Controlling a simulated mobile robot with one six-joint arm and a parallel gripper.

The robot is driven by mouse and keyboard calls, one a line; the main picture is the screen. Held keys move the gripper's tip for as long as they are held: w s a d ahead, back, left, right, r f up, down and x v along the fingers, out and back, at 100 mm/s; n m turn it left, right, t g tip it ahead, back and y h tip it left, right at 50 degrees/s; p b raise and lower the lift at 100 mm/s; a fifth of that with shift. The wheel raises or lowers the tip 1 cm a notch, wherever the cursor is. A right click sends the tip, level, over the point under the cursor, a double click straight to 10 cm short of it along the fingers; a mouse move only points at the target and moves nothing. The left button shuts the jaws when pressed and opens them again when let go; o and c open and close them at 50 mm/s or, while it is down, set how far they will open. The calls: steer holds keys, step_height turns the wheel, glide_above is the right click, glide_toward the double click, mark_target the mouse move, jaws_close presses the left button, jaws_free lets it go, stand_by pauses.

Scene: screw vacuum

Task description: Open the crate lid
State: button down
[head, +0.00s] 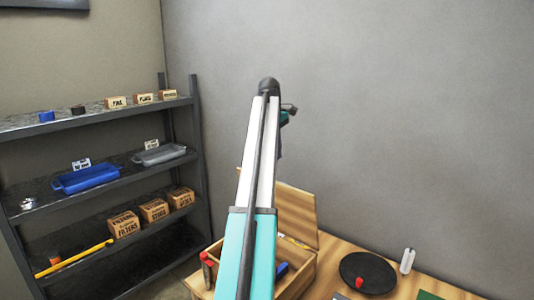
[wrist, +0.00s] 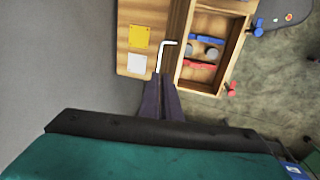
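The wooden crate (head: 308,277) stands on the table. Its lid (head: 296,208) stands up at the back, so the crate is open. The wrist view shows the lid's inner face (wrist: 137,16) and the open crate (wrist: 241,40) to its right. My gripper (wrist: 160,78) points toward the lid beside the opening; its dark fingers look closed together. A pale L-shaped piece (wrist: 161,55) shows just beyond the fingertips, over the lid's edge; I cannot tell whether it touches them. In the head view my arm hides the gripper and part of the crate.
Blue and red items (wrist: 200,65) lie in the crate. A black round plate (head: 367,272) and a white cylinder (head: 407,261) are on the table to the right. A dark shelf (head: 100,172) with trays and boxes stands left. A grey wall is behind.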

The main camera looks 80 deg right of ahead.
steer(key=w+a+n+t+b, duration=0.2)
steer(key=w+a+b, duration=0.2)
steer(key=w, duration=0.5)
steer(key=w+a+f+n+t+h+b, duration=0.1)
steer(key=w+a+n+t+b, duration=0.1)
steer(key=w+a+b, duration=0.3)
steer(key=w+a+f+n+t+b, duration=0.1)
steer(key=w+a+n+t+b, duration=0.1)
steer(key=w+a, duration=0.5)
steer(key=w+n+b, duration=0.1)
steer(key=w+b, duration=0.1)
steer(key=w, duration=0.4)
steer(key=shift+a+f+n, duration=0.15)
steer(key=shift+f+n, duration=0.05)
steer(key=shift+n, duration=0.1)
steer(key=shift+w, duration=0.1)
